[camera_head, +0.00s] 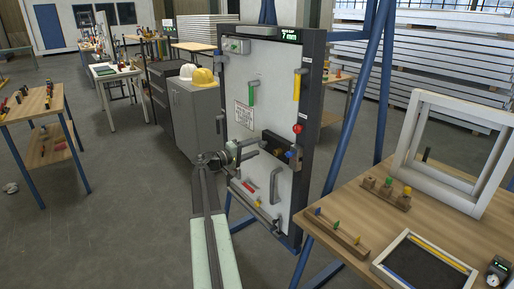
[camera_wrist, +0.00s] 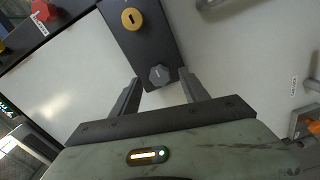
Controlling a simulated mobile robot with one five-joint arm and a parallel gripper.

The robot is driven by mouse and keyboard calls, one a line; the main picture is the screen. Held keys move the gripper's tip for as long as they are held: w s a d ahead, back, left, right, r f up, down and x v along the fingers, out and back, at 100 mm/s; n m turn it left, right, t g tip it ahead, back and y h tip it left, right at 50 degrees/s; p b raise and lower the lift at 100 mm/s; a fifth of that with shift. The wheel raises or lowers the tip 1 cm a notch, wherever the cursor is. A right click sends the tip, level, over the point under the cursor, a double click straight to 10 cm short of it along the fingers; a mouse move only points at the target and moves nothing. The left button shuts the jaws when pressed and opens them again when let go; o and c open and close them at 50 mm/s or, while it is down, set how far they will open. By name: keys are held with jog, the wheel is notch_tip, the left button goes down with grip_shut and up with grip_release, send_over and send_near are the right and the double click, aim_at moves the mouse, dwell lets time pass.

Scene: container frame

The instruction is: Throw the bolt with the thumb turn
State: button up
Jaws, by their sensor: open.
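The thumb turn appears to be the grey faceted knob (camera_wrist: 159,75) on a dark plate (camera_wrist: 148,42) in the wrist view. A yellow round piece with a dark slot (camera_wrist: 132,18) is on the same plate. My gripper (camera_wrist: 160,79) is open, with one finger on each side of the grey knob in the picture. I cannot tell whether the fingers reach around the knob or touch it. In the head view my gripper (camera_head: 257,149) is in front of the white panel (camera_head: 270,85), and the knob is not clearly visible there. The bolt cannot be made out.
A red knob (camera_head: 298,129) sits on the panel's right side; green, yellow and red handles are also mounted there. The panel has a dark frame (camera_head: 313,80). A wooden table (camera_head: 345,200) with a white frame stands at right. A grey cabinet (camera_head: 195,118) stands left behind the panel.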

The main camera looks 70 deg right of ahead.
jog(key=v, duration=0.6)
jog(key=shift+a, duration=0.1)
jog(key=w+a+f+n+t+h, duration=0.1)
jog(key=w+a+n+t, duration=0.15)
jog(key=w+a, duration=0.65)
jog(key=w+a+f+n+t, duration=0.1)
jog(key=w+a+t, duration=0.2)
jog(key=w+a, duration=0.55)
jog(key=w+a+f+n+t+y, duration=0.1)
jog(key=w+a+f+t, duration=0.3)
jog(key=w+a, duration=0.5)
jog(key=w+a+f+n+t+y, duration=0.1)
jog(key=a+f+y, duration=0.4)
jog(key=a, duration=0.8)
jog(key=w+a+f+n+t+y, duration=0.1)
jog(key=a+f+n+y, duration=0.1)
jog(key=a+f, duration=0.8)
jog(key=s+a+f+n+g+y, duration=0.1)
jog(key=s+a+y, duration=0.25)
jog(key=a, duration=0.75)
jog(key=s+a+f+g+y, duration=0.1)
jog(key=s+a+f+y, duration=0.3)
jog(key=a, duration=0.8)
notch_tip(320, 180, up, 14)
jog(key=p, duration=1.2)
jog(key=shift+w+d+r, duration=0.2)
jog(key=shift+w+d, duration=0.05)
jog(key=shift+w, duration=0.05)
